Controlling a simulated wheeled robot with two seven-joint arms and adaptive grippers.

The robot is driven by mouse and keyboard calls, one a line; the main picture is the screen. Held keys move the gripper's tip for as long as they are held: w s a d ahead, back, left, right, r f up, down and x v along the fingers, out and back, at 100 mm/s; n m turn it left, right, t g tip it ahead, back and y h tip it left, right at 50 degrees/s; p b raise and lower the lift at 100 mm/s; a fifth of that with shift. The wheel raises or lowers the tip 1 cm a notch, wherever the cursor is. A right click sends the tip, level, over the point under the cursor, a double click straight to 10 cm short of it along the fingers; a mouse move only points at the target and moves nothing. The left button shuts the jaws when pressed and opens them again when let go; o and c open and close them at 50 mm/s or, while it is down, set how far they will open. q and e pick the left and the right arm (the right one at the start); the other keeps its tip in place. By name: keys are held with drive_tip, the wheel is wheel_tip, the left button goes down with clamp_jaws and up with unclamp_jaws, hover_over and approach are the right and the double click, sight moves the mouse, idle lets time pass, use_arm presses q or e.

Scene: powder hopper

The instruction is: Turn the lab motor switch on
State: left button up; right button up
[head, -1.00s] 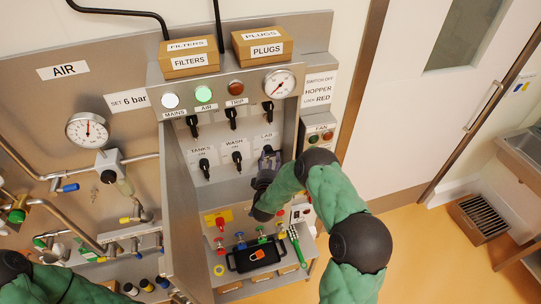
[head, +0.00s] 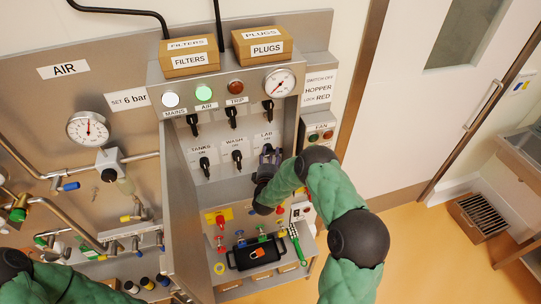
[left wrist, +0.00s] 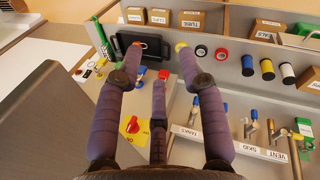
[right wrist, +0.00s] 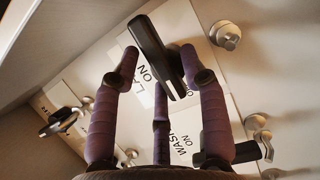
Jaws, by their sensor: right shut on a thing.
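The lab switch, a black lever handle (right wrist: 155,55), shows in the right wrist view on a white plate marked LAB and ON. In the head view its LAB label (head: 267,134) sits above my right gripper (head: 268,158), which covers the handle. In the right wrist view my right gripper (right wrist: 160,65) has its fingers around the black handle and is shut on it. My left gripper (left wrist: 150,55) shows in the left wrist view with its fingers spread and nothing between them, above the lower panel.
The wash switch (head: 237,158) and tanks switch (head: 204,165) are left of the lab switch. Several more switches are above. An open cabinet door (head: 185,225) stands at the left. A black tray (head: 242,260) lies on the shelf below.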

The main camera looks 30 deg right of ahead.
drive_tip(key=m+y+b, duration=0.1)
drive_tip(key=m, duration=0.1)
drive_tip(key=m+g+y+b, duration=0.1)
drive_tip(key=m, duration=0.2)
drive_tip(key=shift+d+m+g+b, duration=0.2)
drive_tip(key=shift+m+g+b, duration=0.1)
drive_tip(key=shift+b, duration=0.1)
drive_tip(key=m+y+b, duration=0.1)
drive_tip(key=m+b, duration=0.1)
drive_tip(key=shift+s+d+f+m+y, duration=0.1)
drive_tip(key=shift+m+y, duration=0.2)
drive_tip(key=shift+y, duration=0.1)
drive_tip(key=m+y+b, duration=0.1)
drive_tip(key=b, duration=0.2)
drive_tip(key=m+y+b, duration=0.1)
drive_tip(key=m+b, duration=0.2)
drive_tip(key=b, duration=0.2)
drive_tip(key=shift+d+f+y+b, duration=0.1)
drive_tip(key=shift+f+y+b, duration=0.2)
drive_tip(key=shift+y, duration=0.1)
drive_tip(key=shift+r+m+y+b, duration=0.15)
drive_tip(key=shift+m+y+b, duration=0.45)
drive_tip(key=shift+b, duration=0.75)
drive_tip(key=o, duration=0.8)
drive_tip(key=shift+o, duration=0.2)
drive_tip(key=shift+s+r, duration=0.1)
drive_tip(key=shift+r, duration=0.05)
